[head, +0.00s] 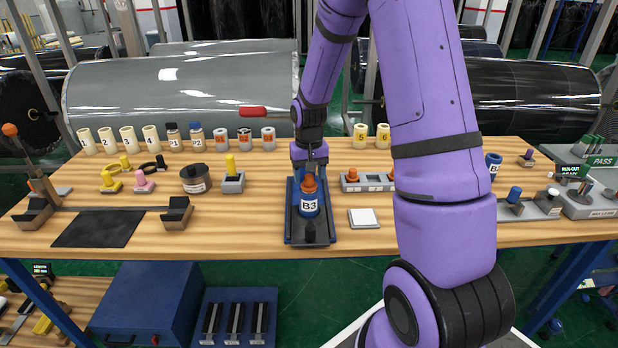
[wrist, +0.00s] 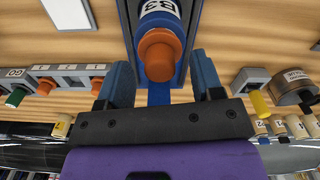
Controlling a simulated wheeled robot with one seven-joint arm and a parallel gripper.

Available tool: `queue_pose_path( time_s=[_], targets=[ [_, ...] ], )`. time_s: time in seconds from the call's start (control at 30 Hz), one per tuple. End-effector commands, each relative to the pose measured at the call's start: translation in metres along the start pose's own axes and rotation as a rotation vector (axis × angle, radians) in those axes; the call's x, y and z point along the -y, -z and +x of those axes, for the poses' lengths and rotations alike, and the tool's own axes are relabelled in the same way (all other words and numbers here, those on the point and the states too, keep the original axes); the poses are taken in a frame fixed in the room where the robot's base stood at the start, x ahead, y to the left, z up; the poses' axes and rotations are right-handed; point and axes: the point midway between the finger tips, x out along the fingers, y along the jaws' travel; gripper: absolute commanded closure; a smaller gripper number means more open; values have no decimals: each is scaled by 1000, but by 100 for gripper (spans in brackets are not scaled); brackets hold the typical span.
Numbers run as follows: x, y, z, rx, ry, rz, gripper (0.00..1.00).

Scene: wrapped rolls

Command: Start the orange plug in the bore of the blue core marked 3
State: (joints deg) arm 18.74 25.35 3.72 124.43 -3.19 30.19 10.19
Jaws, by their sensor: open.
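The blue core marked B3 (head: 309,207) stands upright in a dark blue fixture (head: 290,225) near the table's front edge. An orange plug (head: 309,184) sits upright on its top end. It also shows in the wrist view (wrist: 158,62), in line with the core (wrist: 160,14); how deep it sits in the bore is hidden. My gripper (head: 309,165) is just above and behind the plug. In the wrist view my gripper (wrist: 162,82) has its two blue fingers wide apart, one on each side of the plug, with clear gaps. It holds nothing.
A grey rack (head: 350,187) with orange plugs stands right of the fixture, behind a white block (head: 364,217). Another blue core (head: 493,166) stands further right. A grey block with a yellow peg (head: 232,182) is at left. The wood between is clear.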

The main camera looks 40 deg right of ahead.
Motion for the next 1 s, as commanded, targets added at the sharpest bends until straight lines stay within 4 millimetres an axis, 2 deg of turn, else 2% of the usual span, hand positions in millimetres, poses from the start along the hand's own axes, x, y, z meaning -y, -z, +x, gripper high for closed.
queue_pose_path(
  time_s=[0.3,0.5,0.7,1.0],
  targets=[
    [0,1,-59,-5,0,0,39],
    [0,0,-86,-3,0,0,39],
    [0,0,-95,-1,0,0,39],
    [0,0,-95,0,0,0,39]
  ],
)
